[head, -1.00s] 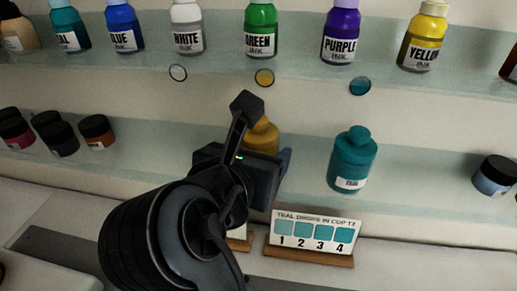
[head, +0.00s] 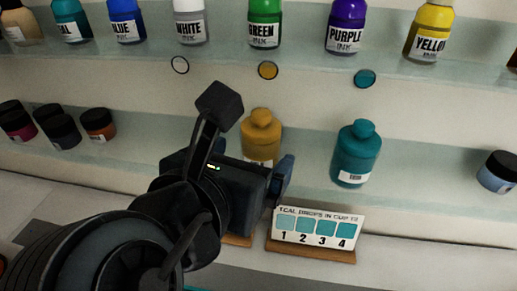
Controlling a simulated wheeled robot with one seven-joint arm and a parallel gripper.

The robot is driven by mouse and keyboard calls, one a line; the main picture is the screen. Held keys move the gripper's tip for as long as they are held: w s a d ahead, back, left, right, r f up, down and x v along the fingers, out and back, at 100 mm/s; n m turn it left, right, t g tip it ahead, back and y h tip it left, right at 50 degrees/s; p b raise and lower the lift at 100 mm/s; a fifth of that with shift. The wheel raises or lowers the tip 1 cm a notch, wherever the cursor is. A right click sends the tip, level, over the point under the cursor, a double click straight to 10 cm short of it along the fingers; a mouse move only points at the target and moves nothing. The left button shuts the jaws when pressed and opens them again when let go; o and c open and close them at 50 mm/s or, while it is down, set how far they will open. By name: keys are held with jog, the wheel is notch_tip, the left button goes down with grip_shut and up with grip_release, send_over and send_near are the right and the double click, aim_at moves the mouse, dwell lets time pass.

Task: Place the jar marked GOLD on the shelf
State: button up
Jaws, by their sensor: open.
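The gold-coloured jar (head: 261,132) stands upright on the lower glass shelf (head: 410,163), below a gold disc (head: 268,70) on the wall. Its lower part is mostly hidden behind my gripper, so its label cannot be read. My gripper (head: 240,168) is open, in front of the jar and slightly to its lower left in the head view. One blue-tipped finger shows just right of the jar's base. Whether the fingers still touch the jar cannot be told.
A teal jar (head: 356,155) stands right of the gold one, below a teal disc (head: 364,78). A clear disc (head: 180,65) has bare shelf below it. Small dark jars (head: 62,132) stand left. A swatch card (head: 318,228) stands in front below. Ink bottles (head: 265,25) line the upper shelf.

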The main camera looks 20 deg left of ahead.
jog(key=v, duration=0.6)
jog(key=shift+s, duration=0.2)
